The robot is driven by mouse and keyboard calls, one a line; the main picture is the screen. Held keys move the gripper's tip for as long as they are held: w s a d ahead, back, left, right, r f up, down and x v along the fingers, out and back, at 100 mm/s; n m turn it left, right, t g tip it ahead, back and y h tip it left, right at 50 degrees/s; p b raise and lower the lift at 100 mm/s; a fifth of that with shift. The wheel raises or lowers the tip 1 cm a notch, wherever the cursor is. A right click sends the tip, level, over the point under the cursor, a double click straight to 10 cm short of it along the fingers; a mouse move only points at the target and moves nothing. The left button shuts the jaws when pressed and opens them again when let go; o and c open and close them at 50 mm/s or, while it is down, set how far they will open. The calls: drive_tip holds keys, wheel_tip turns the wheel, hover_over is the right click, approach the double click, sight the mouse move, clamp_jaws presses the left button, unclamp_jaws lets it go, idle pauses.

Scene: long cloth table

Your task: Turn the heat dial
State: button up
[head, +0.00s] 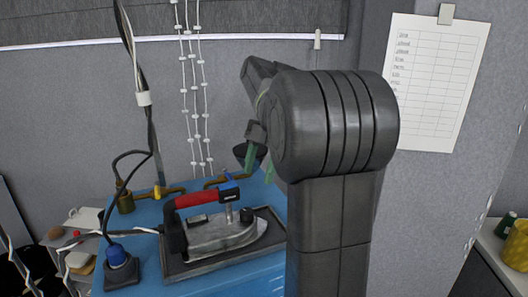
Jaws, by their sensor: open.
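An iron (222,236) with a red handle (197,198) rests flat on a dark tray (178,270) on the blue table. A small dark knob (246,215) shows on the iron's body near the handle's right end; I cannot tell for sure that it is the heat dial. My gripper (258,164) is open, its greenish fingertips pointing down above and behind the iron's right end. It appears apart from the iron. My own arm hides part of the gripper and the area right of the iron.
A black cable with a blue plug (116,256) stands at the table's left. Brass pipes with a yellow-handled valve (160,191) run along the back edge. White cords (190,100) hang on the grey partition. A cluttered shelf (75,235) lies left.

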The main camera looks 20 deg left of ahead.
sight(247, 210)
drive_tip(key=p+v, duration=0.1)
drive_tip(key=v, duration=0.3)
drive_tip(key=shift+r, duration=0.15)
drive_tip(key=b+x, duration=0.1)
drive_tip(key=x, duration=1.3)
drive_tip(key=shift+r+n, duration=0.1)
drive_tip(key=shift+n, duration=0.3)
